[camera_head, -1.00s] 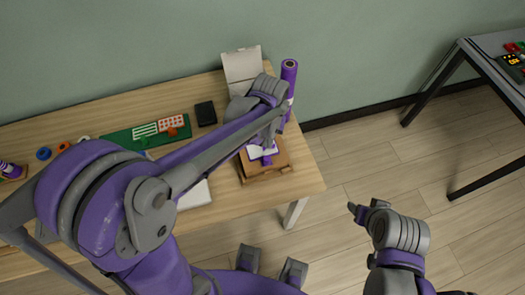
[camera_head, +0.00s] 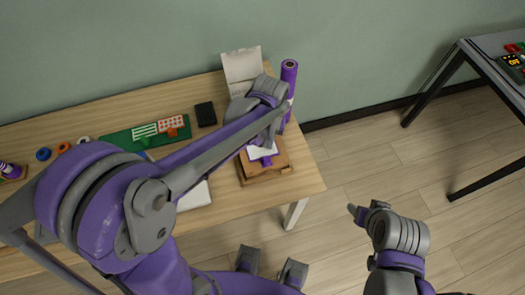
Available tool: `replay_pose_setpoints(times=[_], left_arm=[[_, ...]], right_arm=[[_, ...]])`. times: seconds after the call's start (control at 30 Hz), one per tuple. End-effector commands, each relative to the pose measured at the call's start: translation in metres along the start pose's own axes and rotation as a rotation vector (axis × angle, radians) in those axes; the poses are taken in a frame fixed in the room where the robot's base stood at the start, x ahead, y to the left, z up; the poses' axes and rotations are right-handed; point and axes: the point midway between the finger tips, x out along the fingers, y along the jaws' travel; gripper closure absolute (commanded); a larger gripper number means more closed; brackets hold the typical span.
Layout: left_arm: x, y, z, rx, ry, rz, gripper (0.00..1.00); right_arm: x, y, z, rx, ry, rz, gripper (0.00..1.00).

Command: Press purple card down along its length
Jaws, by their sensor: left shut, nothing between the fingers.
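A brown board (camera_head: 262,176) lies near the right end of the wooden table. A white piece (camera_head: 256,152) and a small purple piece (camera_head: 266,161) show on it. The purple piece looks like part of the purple card; most of the card is hidden by my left arm. My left gripper (camera_head: 267,145) is shut and empty, pointing down over the board at the white and purple pieces. I cannot tell whether its tips touch the card. My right gripper (camera_head: 356,213) is off the table at the lower right, and its fingers do not show clearly.
A purple roll (camera_head: 289,72) stands upright behind the board. A pale opened box (camera_head: 242,65), a black block (camera_head: 205,113) and a green mat (camera_head: 118,138) lie farther back and left. Open floor separates this table from a dark-legged table (camera_head: 437,82) at right.

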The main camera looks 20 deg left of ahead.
Motion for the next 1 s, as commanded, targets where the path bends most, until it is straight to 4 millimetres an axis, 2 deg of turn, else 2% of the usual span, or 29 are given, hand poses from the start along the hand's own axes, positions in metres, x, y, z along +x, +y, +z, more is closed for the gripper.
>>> replay_pose_setpoints(times=[0.37,0.9,1.0], left_arm=[[-0.004,0.000,0.001,0.000,-0.001,0.000,1.00],[-0.048,0.000,0.000,0.000,0.001,0.000,1.00],[-0.051,0.000,0.000,0.000,0.000,0.000,1.00]], right_arm=[[-0.003,0.000,-0.002,0.000,0.002,0.000,0.39],[-0.027,0.000,-0.026,0.000,0.021,0.000,0.39],[-0.028,0.000,-0.027,0.000,0.022,0.000,0.39]])
